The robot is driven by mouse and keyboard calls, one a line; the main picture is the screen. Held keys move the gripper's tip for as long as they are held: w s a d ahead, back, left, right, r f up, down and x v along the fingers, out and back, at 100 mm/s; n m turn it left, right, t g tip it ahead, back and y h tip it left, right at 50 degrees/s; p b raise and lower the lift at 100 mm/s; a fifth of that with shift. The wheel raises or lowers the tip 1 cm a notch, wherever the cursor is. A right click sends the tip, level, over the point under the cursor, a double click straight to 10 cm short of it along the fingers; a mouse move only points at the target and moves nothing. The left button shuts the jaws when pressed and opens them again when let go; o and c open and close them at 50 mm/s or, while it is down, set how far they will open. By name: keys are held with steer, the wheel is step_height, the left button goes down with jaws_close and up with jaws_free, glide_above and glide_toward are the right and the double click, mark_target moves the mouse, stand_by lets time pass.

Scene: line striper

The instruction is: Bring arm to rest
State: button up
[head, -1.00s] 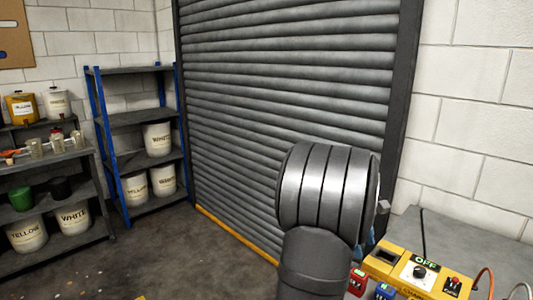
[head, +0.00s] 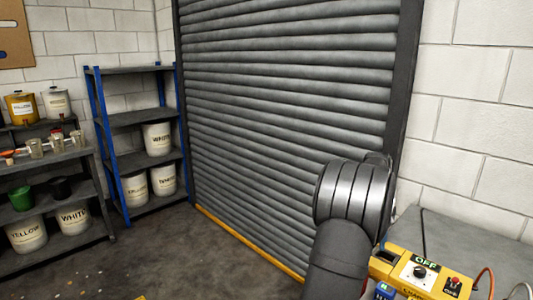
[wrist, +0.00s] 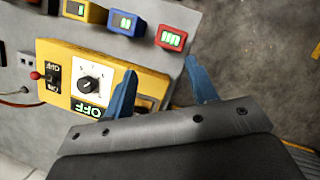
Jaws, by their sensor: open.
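My gripper (wrist: 162,90) shows in the wrist view as two blue fingers set well apart, open with nothing between them. The fingers appear above the edge of a yellow control box (wrist: 60,68) with a dial, a green OFF display and a red switch. Whether they touch the box cannot be told. In the head view my arm rises at the lower right and hides the gripper. The yellow control box (head: 425,272) stands just right of my arm there, its display reading OFF.
A red block (wrist: 171,38), a blue block (wrist: 127,22) and a yellow block (wrist: 86,11) with green displays sit beside the box on the grey bench (head: 470,240). A roller door (head: 290,120) stands behind my arm. Shelves with paint buckets (head: 73,218) are at the left.

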steer(key=w+d+m+t+y, duration=0.1)
steer(key=w+d+m+t, duration=0.1)
steer(key=m, duration=0.9)
steer(key=w+d+m+t+y, duration=0.1)
steer(key=w+d+m+t, duration=0.2)
steer(key=d+m, duration=0.3)
steer(key=f+m+t, duration=0.1)
steer(key=m, duration=0.4)
steer(key=shift+d+m, duration=0.3)
steer(key=shift+d, duration=0.1)
steer(key=shift+s, duration=0.1)
steer(key=a+n+g, duration=0.1)
steer(key=n, duration=0.2)
steer(key=s+a+n+g, duration=0.1)
steer(key=a+n, duration=0.1)
steer(key=n, duration=0.2)
steer(key=s+a+n+g+y, duration=0.1)
steer(key=n, duration=0.3)
steer(key=shift+a+r+g, duration=0.1)
steer(key=shift+a+g, duration=0.2)
steer(key=shift+a, duration=0.1)
steer(key=shift+d, duration=0.1)
